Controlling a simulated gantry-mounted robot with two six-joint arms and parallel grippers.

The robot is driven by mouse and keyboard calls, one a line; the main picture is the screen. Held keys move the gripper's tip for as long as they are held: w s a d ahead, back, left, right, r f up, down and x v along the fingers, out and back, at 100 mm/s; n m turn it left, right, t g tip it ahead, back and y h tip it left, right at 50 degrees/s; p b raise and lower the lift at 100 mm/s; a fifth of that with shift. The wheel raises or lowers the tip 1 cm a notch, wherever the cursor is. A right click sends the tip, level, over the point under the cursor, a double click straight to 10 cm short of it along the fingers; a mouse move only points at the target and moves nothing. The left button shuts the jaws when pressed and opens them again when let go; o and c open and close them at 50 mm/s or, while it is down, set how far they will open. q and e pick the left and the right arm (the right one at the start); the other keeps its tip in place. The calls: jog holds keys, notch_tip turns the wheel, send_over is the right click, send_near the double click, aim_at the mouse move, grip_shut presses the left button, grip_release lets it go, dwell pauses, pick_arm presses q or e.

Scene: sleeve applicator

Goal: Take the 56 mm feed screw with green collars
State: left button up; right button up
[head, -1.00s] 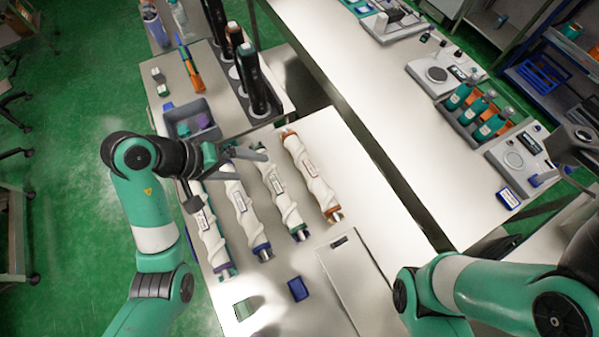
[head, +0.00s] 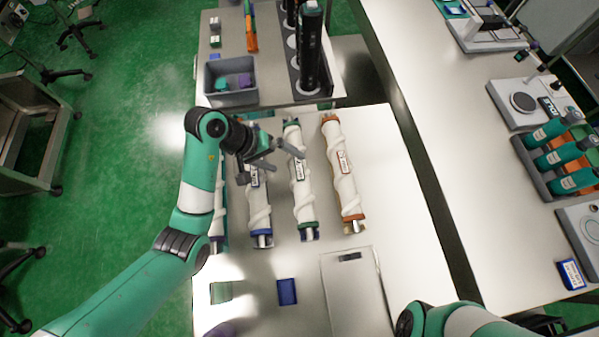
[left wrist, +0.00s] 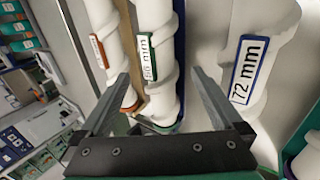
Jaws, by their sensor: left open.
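The feed screw with green collars (head: 306,205) is the third from the left on the table in the head view, white and lying lengthwise. In the left wrist view its green-edged label (left wrist: 147,57) seems to read 56 mm, the first digits small. My left gripper (head: 288,163) is open and empty, its fingertips near this screw's upper half. In the left wrist view the green-collared screw (left wrist: 160,20) shows between the open fingers (left wrist: 160,75). I cannot tell how far above it they are. My right gripper is out of view.
A blue-collared screw (head: 260,215) labelled 72 mm lies left of it, an orange-collared one (head: 344,180) right. A further screw (head: 217,235) at far left is partly hidden by my arm. A flat plate (head: 353,300) and blue block (head: 287,292) lie in front; a grey bin (head: 230,97) stands behind.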

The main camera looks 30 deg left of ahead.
aim_at(293, 166)
pick_arm(q)
jog(key=b+x, duration=0.1)
jog(key=x, duration=0.4)
jog(key=shift+s+d+f+b, duration=0.1)
jog(key=shift+d+f+b, duration=0.1)
jog(key=shift+b, duration=0.2)
grip_shut()
jog(key=shift+r, duration=0.1)
